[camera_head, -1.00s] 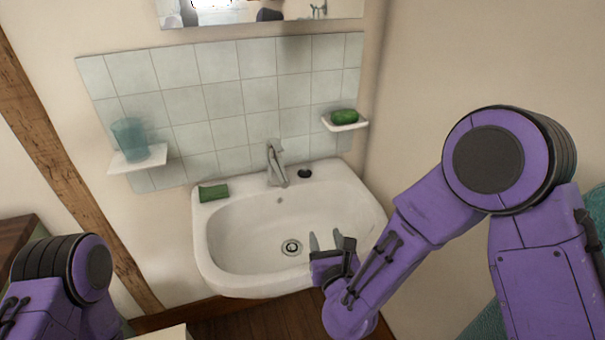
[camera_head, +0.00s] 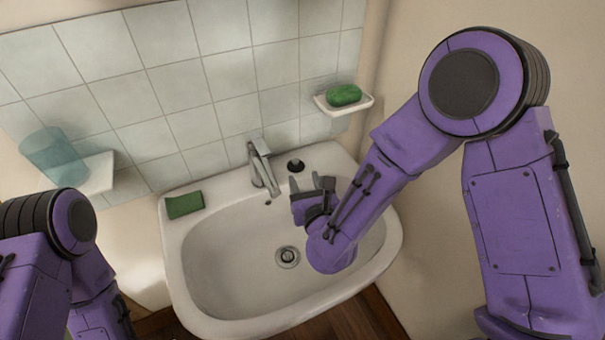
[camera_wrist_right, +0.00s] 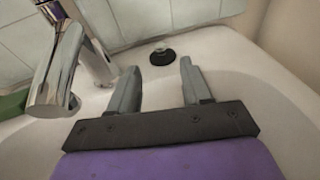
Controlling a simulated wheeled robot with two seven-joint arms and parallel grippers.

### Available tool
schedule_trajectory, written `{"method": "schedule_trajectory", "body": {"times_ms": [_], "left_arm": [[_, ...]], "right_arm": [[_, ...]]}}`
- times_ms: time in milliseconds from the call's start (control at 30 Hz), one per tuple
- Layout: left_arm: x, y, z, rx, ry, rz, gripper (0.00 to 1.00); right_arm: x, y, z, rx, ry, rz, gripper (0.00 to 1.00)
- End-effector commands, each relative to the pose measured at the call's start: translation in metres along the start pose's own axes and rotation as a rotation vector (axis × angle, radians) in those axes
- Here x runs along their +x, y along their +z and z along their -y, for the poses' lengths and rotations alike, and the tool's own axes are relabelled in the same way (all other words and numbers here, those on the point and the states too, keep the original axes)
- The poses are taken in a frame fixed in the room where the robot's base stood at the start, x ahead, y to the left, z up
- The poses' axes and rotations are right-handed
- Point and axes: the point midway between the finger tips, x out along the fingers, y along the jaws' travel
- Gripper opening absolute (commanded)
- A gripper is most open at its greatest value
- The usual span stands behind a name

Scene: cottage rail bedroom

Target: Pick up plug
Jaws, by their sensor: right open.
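My right gripper (camera_head: 308,183) is open and empty over the back of the basin, just in front of the plug. In the right wrist view its two fingers (camera_wrist_right: 158,82) point toward the plug, which lies beyond and between their tips, apart from them. My left arm shows at the left edge, but its gripper is out of view.
The chrome tap (camera_head: 262,166) stands close left of my right gripper. The white sink (camera_head: 225,270) has a drain in its basin. A green sponge (camera_head: 184,204) lies on the left ledge. A soap dish (camera_head: 350,105) with green soap and a shelf (camera_head: 98,172) with a blue cup (camera_head: 55,157) jut from the wall.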

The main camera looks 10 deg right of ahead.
Motion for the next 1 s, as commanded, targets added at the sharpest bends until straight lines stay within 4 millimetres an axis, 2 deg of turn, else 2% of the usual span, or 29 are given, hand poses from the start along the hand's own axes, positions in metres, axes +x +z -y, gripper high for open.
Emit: {"method": "schedule_trajectory", "body": {"times_ms": [233, 333, 800, 1000], "left_arm": [[0.000, 0.000, 0.000, 0.000, 0.000, 0.001, 0.00], [-0.002, -0.001, 0.000, 0.000, 0.000, 0.000, 0.00], [-0.018, -0.007, 0.002, 0.000, 0.000, 0.000, 0.00], [-0.019, -0.008, 0.002, 0.000, 0.000, 0.000, 0.00]], "right_arm": [[0.001, 0.000, 0.001, 0.000, -0.002, 0.000, 0.48], [0.008, 0.001, 0.002, -0.001, -0.004, 0.000, 0.48], [0.089, 0.001, 0.003, -0.001, -0.004, 0.000, 0.48], [0.104, 0.000, 0.003, 0.000, -0.005, -0.001, 0.48]]}}
